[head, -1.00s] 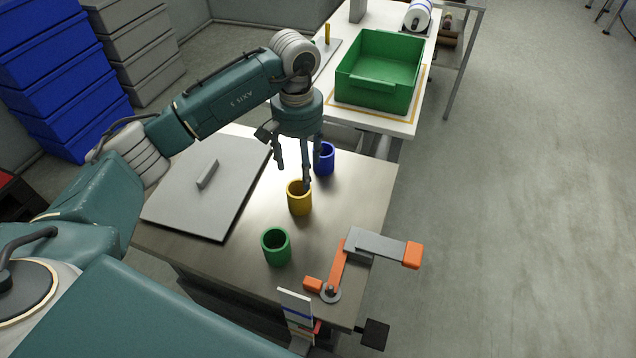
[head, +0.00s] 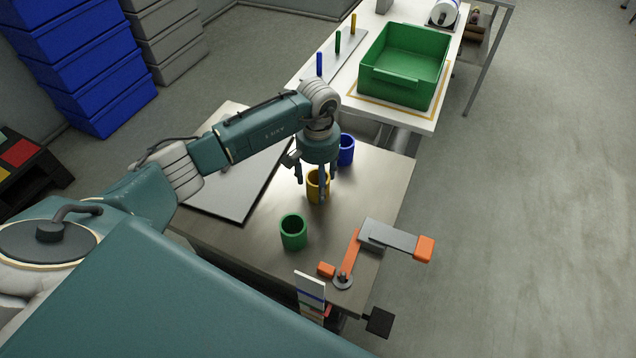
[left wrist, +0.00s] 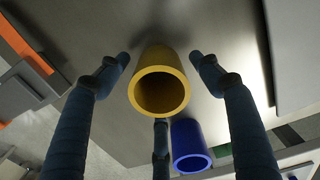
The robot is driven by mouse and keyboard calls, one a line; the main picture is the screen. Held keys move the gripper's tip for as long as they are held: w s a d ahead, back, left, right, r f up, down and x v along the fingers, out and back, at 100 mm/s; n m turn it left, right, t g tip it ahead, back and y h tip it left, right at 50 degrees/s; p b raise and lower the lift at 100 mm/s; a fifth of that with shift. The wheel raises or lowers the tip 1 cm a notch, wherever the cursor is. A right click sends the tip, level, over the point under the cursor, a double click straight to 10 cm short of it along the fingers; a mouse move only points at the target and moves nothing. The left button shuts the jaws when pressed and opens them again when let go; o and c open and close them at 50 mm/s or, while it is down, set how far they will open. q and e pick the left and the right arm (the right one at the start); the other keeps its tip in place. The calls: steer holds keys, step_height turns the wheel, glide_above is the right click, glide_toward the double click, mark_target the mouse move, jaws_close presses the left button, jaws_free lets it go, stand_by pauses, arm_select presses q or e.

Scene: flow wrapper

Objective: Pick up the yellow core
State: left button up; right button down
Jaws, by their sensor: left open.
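The yellow core (head: 313,193), an upright hollow cylinder, stands on the steel table (head: 375,195) between a green core (head: 293,232) and a blue core (head: 347,150). My left gripper (head: 317,184) is over it, pointing down, with its fingers spread. In the left wrist view the yellow core (left wrist: 158,60) lies between the open fingers of my left gripper (left wrist: 159,78), with gaps at its sides. The blue core (left wrist: 188,138) is just beyond the single finger. My right gripper is not in view.
A grey plate (head: 235,185) lies on the table's left. An orange and grey lever (head: 385,236) is at the front right. Behind, a white table (head: 425,122) holds a green bin (head: 400,85) and several coloured pegs (head: 337,42).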

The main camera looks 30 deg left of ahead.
arm_select(q)
steer(key=c, duration=1.2)
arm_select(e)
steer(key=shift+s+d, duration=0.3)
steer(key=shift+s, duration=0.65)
arm_select(q)
steer(key=shift+r, duration=0.15)
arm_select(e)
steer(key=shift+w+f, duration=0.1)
